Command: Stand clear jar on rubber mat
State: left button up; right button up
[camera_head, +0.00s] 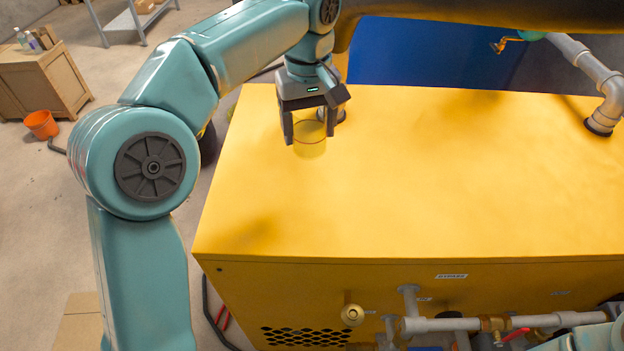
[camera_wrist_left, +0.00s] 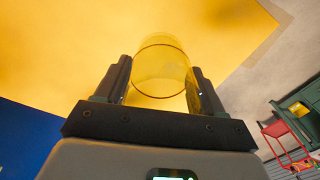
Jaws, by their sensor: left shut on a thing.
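The clear jar (camera_head: 311,146) is a see-through cylinder with a thin dark ring, tinted yellow by the surface behind it. My left gripper (camera_head: 309,136) points down and is shut on the jar, one finger on each side. The jar looks about upright over the far left part of the yellow cabinet top; I cannot tell whether its base touches. In the left wrist view the jar (camera_wrist_left: 161,72) sits between both fingers (camera_wrist_left: 160,88). I see no rubber mat in either view. My right gripper is not in view.
The yellow cabinet top (camera_head: 430,180) is mostly bare. A grey pipe (camera_head: 603,90) rises at its far right. Pipes and brass valves (camera_head: 493,324) run along its front. A wooden cabinet (camera_head: 45,80) and an orange bucket (camera_head: 42,124) stand on the floor at left.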

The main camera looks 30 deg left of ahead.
pick_arm(q)
notch_tip(320, 180, down, 10)
jog(key=shift+s+d+f, duration=0.1)
jog(key=shift+f, duration=0.1)
jog(key=f, duration=0.4)
jog(key=shift+w, duration=0.2)
jog(key=shift+s+r, duration=0.1)
jog(key=shift+s, duration=0.05)
jog(key=shift+f, duration=0.2)
jog(key=o, duration=1.1)
jog(key=shift+c, duration=0.2)
